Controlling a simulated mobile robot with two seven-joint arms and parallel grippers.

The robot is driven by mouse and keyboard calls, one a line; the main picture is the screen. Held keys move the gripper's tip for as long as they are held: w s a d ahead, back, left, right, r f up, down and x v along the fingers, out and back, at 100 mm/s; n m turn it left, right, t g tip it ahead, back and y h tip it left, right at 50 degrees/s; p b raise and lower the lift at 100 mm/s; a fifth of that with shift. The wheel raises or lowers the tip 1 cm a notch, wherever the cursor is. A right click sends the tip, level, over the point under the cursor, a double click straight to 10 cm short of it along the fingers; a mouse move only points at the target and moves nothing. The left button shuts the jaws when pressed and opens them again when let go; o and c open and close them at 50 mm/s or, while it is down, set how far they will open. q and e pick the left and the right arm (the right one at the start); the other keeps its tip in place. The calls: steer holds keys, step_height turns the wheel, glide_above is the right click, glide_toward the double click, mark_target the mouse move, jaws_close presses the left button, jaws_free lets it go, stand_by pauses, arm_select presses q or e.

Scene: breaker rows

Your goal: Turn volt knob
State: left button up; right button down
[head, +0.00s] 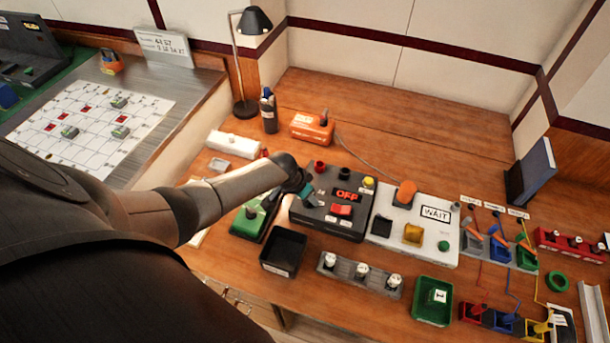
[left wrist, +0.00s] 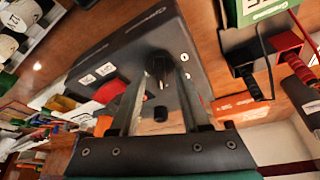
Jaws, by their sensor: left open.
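In the left wrist view, the box (left wrist: 125,50) carries a round black knob (left wrist: 157,65) with a pointer, and a smaller dark knob (left wrist: 160,113) lies closer to the gripper. I cannot read a volt label. My left gripper (head: 304,190) is at the box's left part. In the wrist view its open fingers (left wrist: 157,72) lie on either side of the round knob; contact cannot be told. My right gripper is not in view.
A white panel (head: 385,245) marked WAIT adjoins the box on the right. A green device (head: 243,222) and a black bin (head: 283,262) stand left and in front. A grey strip with several white pieces (head: 360,272) lies in front. The bench's back is largely clear.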

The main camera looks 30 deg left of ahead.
arm_select(q)
steer(key=shift+s+r+p, duration=0.2)
steer(key=shift+r+p, duration=0.1)
steer(key=shift+r, duration=0.25)
steer(key=p+v, duration=0.4)
steer(key=v, duration=1)
